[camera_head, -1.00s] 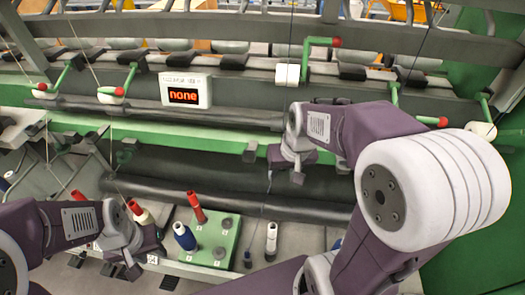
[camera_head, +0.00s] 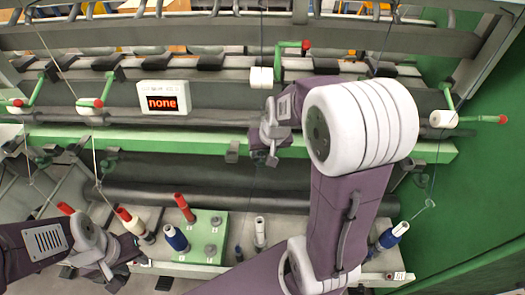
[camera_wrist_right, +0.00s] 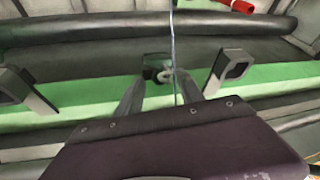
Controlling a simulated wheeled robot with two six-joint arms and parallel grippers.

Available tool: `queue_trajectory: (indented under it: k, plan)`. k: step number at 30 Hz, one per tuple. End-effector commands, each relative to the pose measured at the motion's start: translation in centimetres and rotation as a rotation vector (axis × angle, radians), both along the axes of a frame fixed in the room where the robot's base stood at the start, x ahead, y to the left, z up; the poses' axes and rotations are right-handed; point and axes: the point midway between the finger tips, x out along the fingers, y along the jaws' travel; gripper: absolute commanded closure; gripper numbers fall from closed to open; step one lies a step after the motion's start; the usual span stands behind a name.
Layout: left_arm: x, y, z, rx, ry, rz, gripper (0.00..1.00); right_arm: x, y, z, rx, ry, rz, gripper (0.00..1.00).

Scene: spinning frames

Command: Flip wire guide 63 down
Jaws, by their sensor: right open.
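Several green wire guides with red tips line the machine; no number 63 is legible. One guide (camera_head: 281,54) at the upper middle sticks up above a white roller (camera_head: 261,77), its red tip pointing right. The tip of a red-ended part (camera_wrist_right: 237,6) shows at the top of the right wrist view.
A display (camera_head: 164,98) reads "none". Other guides (camera_head: 92,103) are at the left and one guide (camera_head: 470,119) is at the far right. A green spool block (camera_head: 212,225), a blue spool (camera_head: 175,238) and a white spool (camera_head: 260,232) stand below. A green wall (camera_head: 480,190) bounds the right.

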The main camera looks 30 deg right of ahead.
Motion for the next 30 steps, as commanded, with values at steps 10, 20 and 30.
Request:
queue_trajectory:
  k: [10, 20, 30]
  plan:
    - [0.00, 0.00, 0.03, 0.000, 0.000, 0.000, 0.64, 0.38, -0.04, -0.87, -0.001, -0.001, 0.000, 0.55]
    - [0.00, 0.00, 0.03, 0.000, 0.000, 0.000, 0.64, 0.37, -0.04, -0.86, -0.001, -0.001, 0.000, 1.00]
    - [0.00, 0.00, 0.03, 0.000, 0.000, 0.000, 0.64, 0.38, -0.05, -0.85, -0.001, -0.001, 0.000, 1.00]
